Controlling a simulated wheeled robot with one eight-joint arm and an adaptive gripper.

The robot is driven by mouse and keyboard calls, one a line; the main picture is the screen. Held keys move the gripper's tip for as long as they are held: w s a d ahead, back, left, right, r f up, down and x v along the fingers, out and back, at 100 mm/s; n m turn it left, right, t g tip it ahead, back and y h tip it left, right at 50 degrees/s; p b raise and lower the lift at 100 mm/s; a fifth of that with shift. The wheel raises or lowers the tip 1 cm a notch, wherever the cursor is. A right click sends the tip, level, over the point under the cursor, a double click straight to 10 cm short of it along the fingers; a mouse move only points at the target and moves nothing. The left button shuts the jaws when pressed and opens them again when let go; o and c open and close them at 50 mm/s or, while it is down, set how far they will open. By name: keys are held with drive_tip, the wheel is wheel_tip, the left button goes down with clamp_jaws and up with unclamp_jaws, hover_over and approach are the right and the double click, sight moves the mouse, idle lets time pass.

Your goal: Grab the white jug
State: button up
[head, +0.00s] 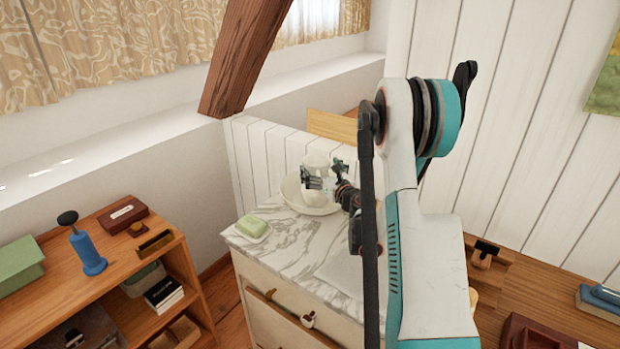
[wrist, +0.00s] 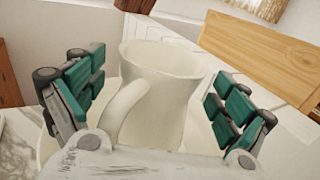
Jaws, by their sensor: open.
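The white jug (wrist: 165,92) stands upright in the wrist view, its handle on the near left side facing my gripper. In the head view the jug (head: 315,163) stands in a white basin (head: 291,196) on the marble-topped cabinet, partly hidden by my gripper. My gripper (head: 325,177) is open. In the wrist view my gripper (wrist: 157,105) has one finger to the left of the jug and one to the right, with a visible gap on each side. The jug's base is hidden behind the gripper's body.
A green soap bar on a dish (head: 252,226) lies on the marble top (head: 290,250) near its left edge. A white panelled wall (head: 262,155) and a sloping timber brace (head: 240,60) stand behind. A wooden shelf (head: 100,240) is at left, a wooden desk (head: 545,290) at right.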

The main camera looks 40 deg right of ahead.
drive_tip(key=shift+s, duration=0.1)
drive_tip(key=c, duration=2.1)
drive_tip(key=shift+r, duration=0.2)
